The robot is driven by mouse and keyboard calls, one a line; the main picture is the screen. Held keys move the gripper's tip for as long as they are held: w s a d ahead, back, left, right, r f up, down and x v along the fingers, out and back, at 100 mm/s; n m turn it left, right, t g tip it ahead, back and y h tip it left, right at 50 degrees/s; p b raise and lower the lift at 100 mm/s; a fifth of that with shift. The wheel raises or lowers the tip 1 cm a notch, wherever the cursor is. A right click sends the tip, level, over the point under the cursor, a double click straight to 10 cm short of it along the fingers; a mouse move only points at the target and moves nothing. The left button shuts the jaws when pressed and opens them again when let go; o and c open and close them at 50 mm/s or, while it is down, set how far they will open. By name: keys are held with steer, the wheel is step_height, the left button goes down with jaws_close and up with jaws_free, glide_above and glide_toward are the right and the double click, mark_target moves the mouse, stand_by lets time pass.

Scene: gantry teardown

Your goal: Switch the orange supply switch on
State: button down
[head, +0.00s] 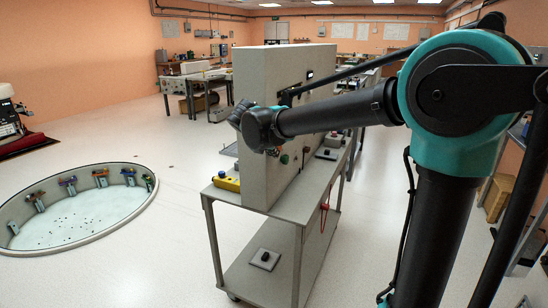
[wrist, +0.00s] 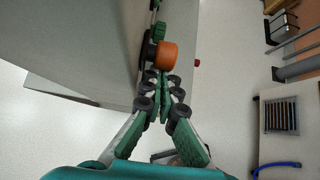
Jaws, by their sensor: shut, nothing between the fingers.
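The orange supply switch (wrist: 166,55) shows in the wrist view as a round orange knob with a dark base, on the face of a grey panel (wrist: 85,45). My gripper (wrist: 163,80) is shut and empty. Its green fingertips are together just below the knob in the picture; I cannot tell whether they touch it. In the head view the end of my arm is in front of the grey cabinet (head: 258,85), and the orange switch cannot be made out there. The switch's on or off position cannot be read.
A green knob (wrist: 159,31) is close beside the orange one. The cabinet stands on a wheeled trolley (head: 255,222) with a yellow box (head: 227,182) on top. A round pit (head: 80,210) is in the floor at left. The floor between is clear.

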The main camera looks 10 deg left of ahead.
steer(key=shift+r, duration=1.15)
steer(key=shift+f, duration=0.1)
steer(key=f, duration=0.1)
steer(key=s+f, duration=0.1)
steer(key=f, duration=0.1)
steer(key=shift+s+a+f, duration=0.35)
steer(key=shift+s+f, duration=0.05)
steer(key=v, duration=1)
steer(key=shift+r, duration=0.1)
